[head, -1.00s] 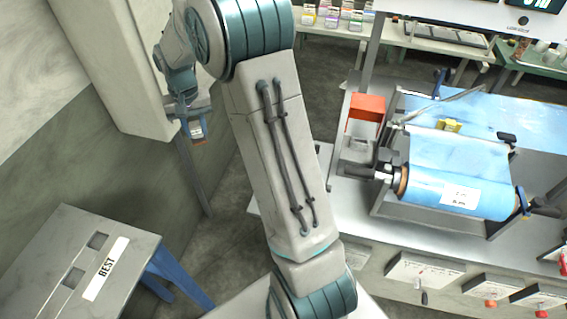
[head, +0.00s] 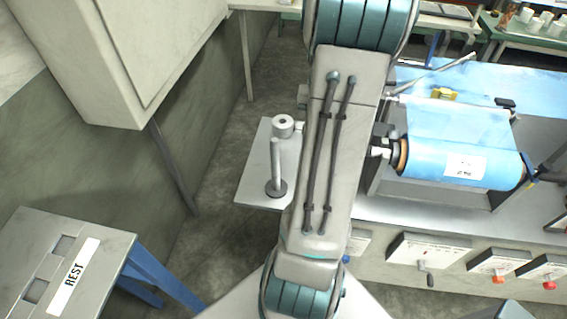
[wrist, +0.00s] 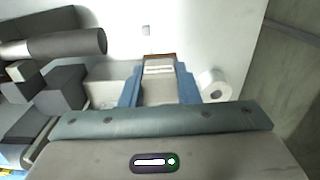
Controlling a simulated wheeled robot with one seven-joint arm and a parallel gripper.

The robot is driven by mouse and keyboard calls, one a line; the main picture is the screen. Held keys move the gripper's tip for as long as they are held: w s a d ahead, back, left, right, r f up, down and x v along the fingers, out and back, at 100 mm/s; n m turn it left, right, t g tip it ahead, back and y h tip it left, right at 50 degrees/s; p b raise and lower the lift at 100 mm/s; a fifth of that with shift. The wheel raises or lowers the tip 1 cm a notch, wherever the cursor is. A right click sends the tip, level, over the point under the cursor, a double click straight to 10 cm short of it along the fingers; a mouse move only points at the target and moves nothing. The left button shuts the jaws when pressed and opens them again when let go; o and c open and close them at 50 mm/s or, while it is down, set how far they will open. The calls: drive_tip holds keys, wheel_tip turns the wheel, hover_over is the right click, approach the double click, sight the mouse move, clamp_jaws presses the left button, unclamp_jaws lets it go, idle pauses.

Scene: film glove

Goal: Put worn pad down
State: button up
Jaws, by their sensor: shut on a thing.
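In the wrist view my gripper (wrist: 159,82) has two blue fingers shut on a small pad (wrist: 159,58) with a brown edge and a pale striped face. I take this as the worn pad; its wear cannot be made out. A pale surface lies beyond it, and I cannot tell whether the pad touches it. In the head view my arm hides the gripper and pad.
A light side shelf (head: 254,177) carries a pale ring-shaped roll (head: 283,125) and a post on a dark base (head: 276,188). A blue film roll (head: 455,164) is at right. A stand labelled REST (head: 73,277) is front left. A large pale cabinet (head: 140,50) is upper left.

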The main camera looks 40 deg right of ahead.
drive_tip(key=s, duration=0.2)
hover_over(284, 158)
wheel_tip(284, 158, down, 8)
drive_tip(key=shift+a+f+p, duration=0.1)
drive_tip(key=shift+f+p, duration=0.25)
drive_tip(key=shift+f, duration=1.45)
drive_tip(key=shift+f, duration=0.1)
drive_tip(key=shift+f, duration=0.15)
drive_tip(key=o, duration=1)
